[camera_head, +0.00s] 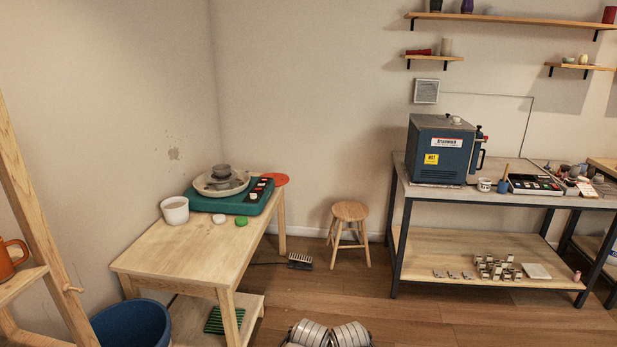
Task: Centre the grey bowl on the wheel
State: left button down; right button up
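The grey bowl (222,170) is small in the view and sits over the pottery wheel, at the left of the scene. The wheel has a pale round pan (203,188) on a teal base (238,206), at the back of a wooden table. The bowl appears near the middle of the pan, but at this distance I cannot tell how far off centre it is. Dark shapes below the bowl are too small to make out.
On the table (165,262) stand a white pot (174,210), a red disc (274,179), a green round item (242,221) and a whitish one (219,218). Floor right of the table is mostly clear.

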aim_at(222, 172)
jog(key=i, duration=1.8)
jog(key=i+u, duration=0.15)
jog(key=i, duration=0.35)
jog(key=i+l+u, duration=0.15)
jog(key=i, duration=0.3)
jog(key=i+l+u, duration=0.15)
jog(key=i, duration=0.35)
jog(key=i+l+u, duration=0.2)
jog(key=i, duration=0.25)
